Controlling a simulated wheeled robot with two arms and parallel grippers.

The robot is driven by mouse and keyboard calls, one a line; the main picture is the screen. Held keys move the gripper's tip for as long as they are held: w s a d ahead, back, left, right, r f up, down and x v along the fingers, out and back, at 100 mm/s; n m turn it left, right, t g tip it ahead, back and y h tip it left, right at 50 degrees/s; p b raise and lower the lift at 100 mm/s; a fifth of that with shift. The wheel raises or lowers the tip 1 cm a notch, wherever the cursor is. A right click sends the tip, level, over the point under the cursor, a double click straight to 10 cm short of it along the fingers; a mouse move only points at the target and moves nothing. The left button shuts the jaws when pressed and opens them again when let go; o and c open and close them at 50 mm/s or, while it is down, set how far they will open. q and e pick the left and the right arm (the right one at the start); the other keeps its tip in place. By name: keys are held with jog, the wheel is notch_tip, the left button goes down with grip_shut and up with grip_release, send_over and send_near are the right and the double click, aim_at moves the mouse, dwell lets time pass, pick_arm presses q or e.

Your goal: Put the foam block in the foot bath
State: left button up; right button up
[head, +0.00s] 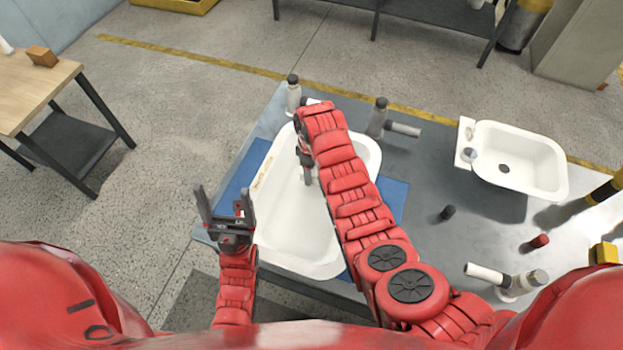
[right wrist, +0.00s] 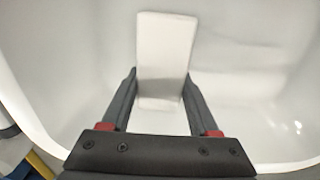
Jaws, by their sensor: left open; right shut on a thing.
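A white foam block (right wrist: 166,50) is between the fingers of my right gripper (right wrist: 159,88), which is shut on it. In the head view my right gripper (head: 306,165) is over the large white tub (head: 298,230), mostly hidden by my right arm. The wrist view shows the tub's white walls around the block; whether the block touches the bottom I cannot tell. A smaller white basin (head: 540,160) with a drain stands at the right. Which of the two is called the foot bath no readable label shows. My left gripper (head: 222,205) is open and empty, left of the large tub.
The tubs stand on a grey table (head: 430,180), the large one on a blue mat (head: 392,196). Bottle-like fittings (head: 293,95) and (head: 378,118) stand behind it. A dark cap (head: 447,212), a red piece (head: 540,240) and a white cylinder (head: 485,273) are at the right.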

notch_tip(320, 180, down, 4)
jog(key=shift+d+r+b, duration=0.1)
jog(key=shift+b, duration=0.45)
jog(key=shift+r, duration=0.1)
jog(key=o, duration=1.3)
